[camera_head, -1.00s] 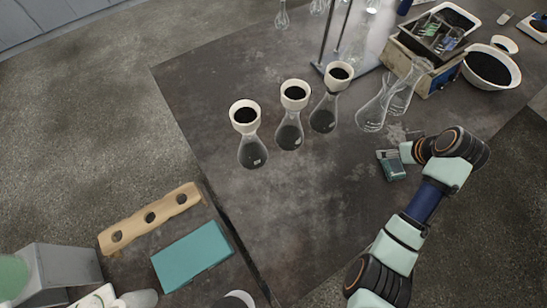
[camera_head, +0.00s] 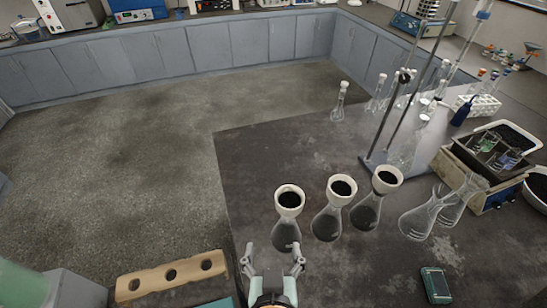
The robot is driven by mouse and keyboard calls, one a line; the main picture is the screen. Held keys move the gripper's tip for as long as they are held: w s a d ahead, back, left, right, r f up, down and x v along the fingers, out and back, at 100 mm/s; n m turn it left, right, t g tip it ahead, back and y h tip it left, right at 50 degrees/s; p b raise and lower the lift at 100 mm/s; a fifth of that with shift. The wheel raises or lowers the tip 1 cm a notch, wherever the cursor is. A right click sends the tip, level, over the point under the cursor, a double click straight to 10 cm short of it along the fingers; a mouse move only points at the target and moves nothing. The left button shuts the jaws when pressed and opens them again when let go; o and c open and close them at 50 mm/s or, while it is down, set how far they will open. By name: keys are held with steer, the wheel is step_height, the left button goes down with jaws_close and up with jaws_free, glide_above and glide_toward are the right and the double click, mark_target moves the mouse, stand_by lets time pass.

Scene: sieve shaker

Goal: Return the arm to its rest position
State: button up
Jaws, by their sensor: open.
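My gripper (camera_head: 273,262) shows at the bottom centre of the head view, pointing away from the camera, with its two fingers spread apart. Nothing is between the fingers that I can see. Its tips are close in the picture to the leftmost dark-filled flask (camera_head: 286,236), which has a cream funnel-like cup (camera_head: 289,201) on top. Whether they touch cannot be told. The rest of my arm is below the frame.
Two more dark-filled flasks, a middle one (camera_head: 327,223) and a right one (camera_head: 366,212), carry similar cups. Empty flasks (camera_head: 420,216), a stand (camera_head: 395,125) and a boxy device (camera_head: 473,182) stand to the right. A holed wooden rack (camera_head: 172,275) is at lower left.

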step_height(320, 180, up, 32)
steer(key=p, duration=3)
steer(key=shift+d, duration=0.15)
